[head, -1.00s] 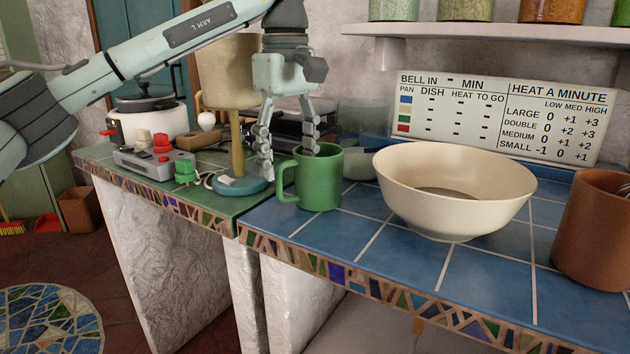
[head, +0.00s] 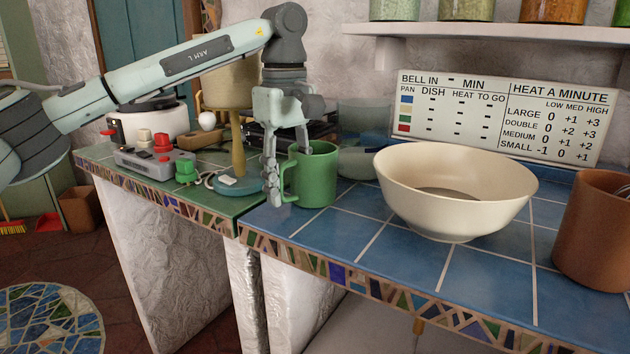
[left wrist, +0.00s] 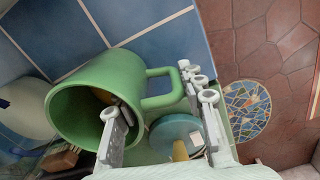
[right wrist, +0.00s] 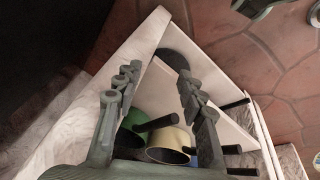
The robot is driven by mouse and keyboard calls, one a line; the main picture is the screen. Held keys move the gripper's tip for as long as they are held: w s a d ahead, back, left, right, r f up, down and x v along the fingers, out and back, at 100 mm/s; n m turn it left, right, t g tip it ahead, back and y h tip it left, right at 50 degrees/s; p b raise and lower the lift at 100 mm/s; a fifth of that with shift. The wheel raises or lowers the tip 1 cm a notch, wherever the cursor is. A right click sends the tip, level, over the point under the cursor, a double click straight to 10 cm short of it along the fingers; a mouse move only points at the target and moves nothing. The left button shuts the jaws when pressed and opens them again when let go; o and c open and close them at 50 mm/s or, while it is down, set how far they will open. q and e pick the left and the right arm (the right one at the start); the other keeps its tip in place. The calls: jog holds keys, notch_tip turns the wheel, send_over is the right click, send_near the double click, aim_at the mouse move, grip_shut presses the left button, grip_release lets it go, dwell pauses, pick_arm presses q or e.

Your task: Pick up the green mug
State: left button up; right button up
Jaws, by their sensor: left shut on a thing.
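The green mug (head: 318,178) stands upright near the front left of the blue-tiled counter. Its handle points left. My left gripper (head: 282,180) reaches down onto the mug's handle side and is shut on it. In the left wrist view, one finger is at the open mouth of the mug (left wrist: 80,75) and the other is outside, beyond the handle (left wrist: 160,88). In the head view the inner finger is partly hidden by the mug. I cannot tell whether the base touches the counter. My right gripper (right wrist: 158,72) shows only in its own wrist view, open and empty.
A cream bowl (head: 455,190) stands right of the mug, and a brown pot (head: 592,232) at the far right. A lamp (head: 238,184) and a control box (head: 155,163) stand left on the green counter.

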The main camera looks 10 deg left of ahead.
pick_arm(q)
grip_shut()
pick_arm(e)
jog(key=shift+s+f, duration=0.1)
pick_arm(q)
jog(key=shift+r, duration=0.5)
jog(key=r, duration=0.3)
jog(key=shift+s+a+r, duration=0.1)
jog(key=shift+a+r, duration=0.15)
jog(key=s+a+r+p, duration=0.1)
jog(key=s+a+r, duration=0.5)
jog(key=a, duration=0.3)
jog(key=shift+r, duration=0.25)
pick_arm(e)
jog(key=shift+s+f, duration=0.2)
jog(key=shift+f, duration=1.2)
pick_arm(q)
jog(key=shift+s+a, duration=0.1)
jog(key=shift+a, duration=0.05)
